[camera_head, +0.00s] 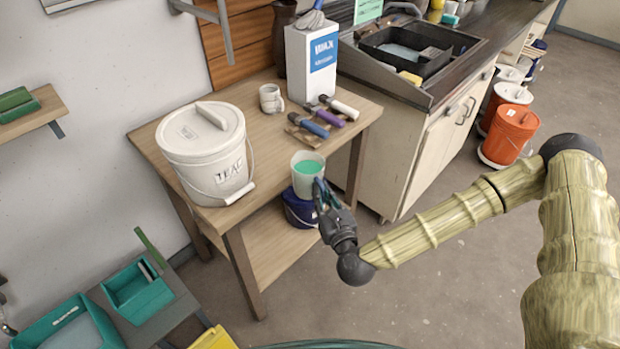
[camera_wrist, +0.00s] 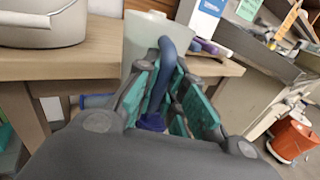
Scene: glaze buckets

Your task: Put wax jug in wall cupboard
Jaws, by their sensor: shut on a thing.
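The wax jug (camera_head: 307,183) is a pale jug with green liquid inside and a blue handle. It is upright at the front edge of the wooden table, and it seems to be held off the tabletop. My gripper (camera_head: 320,190) is shut on its handle from the front right. In the wrist view the blue handle (camera_wrist: 166,75) passes between the teal finger pads, and the pale jug body (camera_wrist: 140,38) stands behind it. The jug's underside is hidden. No wall cupboard can be made out for sure.
The wooden table (camera_head: 265,130) holds a large lidded bucket (camera_head: 205,150), a mug (camera_head: 271,98), tools and a white box marked WAX (camera_head: 312,62). A dark blue bucket (camera_head: 298,211) sits on its lower shelf. A sink counter (camera_head: 430,95) stands right. The floor in front is clear.

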